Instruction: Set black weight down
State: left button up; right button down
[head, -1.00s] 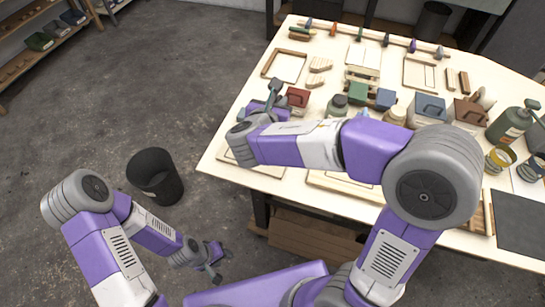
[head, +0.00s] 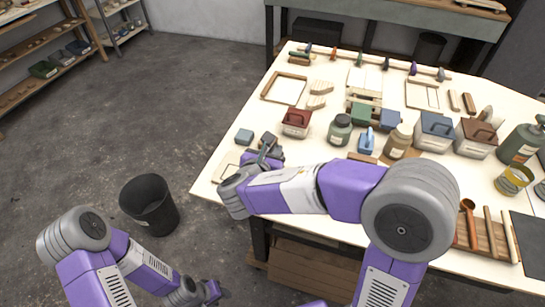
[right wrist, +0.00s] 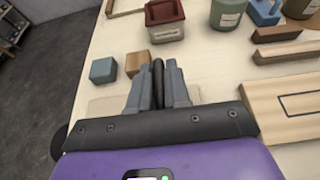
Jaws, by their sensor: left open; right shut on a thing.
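My right gripper (right wrist: 158,78) is shut on the black weight (right wrist: 158,68), of which only a narrow dark upright strip shows between the fingers. In the head view my right gripper (head: 268,150) is over the near left corner of the table, and the weight is mostly hidden there. I cannot tell whether the weight touches the surface. A pale flat board (right wrist: 105,105) lies below and beside the fingers. My left gripper (head: 212,291) is open and empty, low beside the table, away from its top.
A teal block (right wrist: 103,70) and a brown block (right wrist: 137,62) stand just beyond the fingers. A red-lidded box (head: 296,122), a green jar (head: 340,129) and other goods crowd the pale table (head: 230,140). A black bin (head: 149,204) stands on the floor at left.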

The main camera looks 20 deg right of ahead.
jog(key=shift+f, duration=0.25)
jog(key=shift+f, duration=0.1)
jog(key=c, duration=1.5)
grip_release()
jog(key=shift+f, duration=0.2)
jog(key=shift+c, duration=0.2)
jog(key=o, duration=0.4)
jog(key=shift+o, duration=0.2)
jog(key=shift+r, duration=0.2)
jog(key=shift+s+a+r, duration=0.2)
jog(key=shift+s, duration=0.05)
jog(key=p+v, duration=0.3)
jog(key=v, duration=0.8)
jog(key=shift+s, duration=0.15)
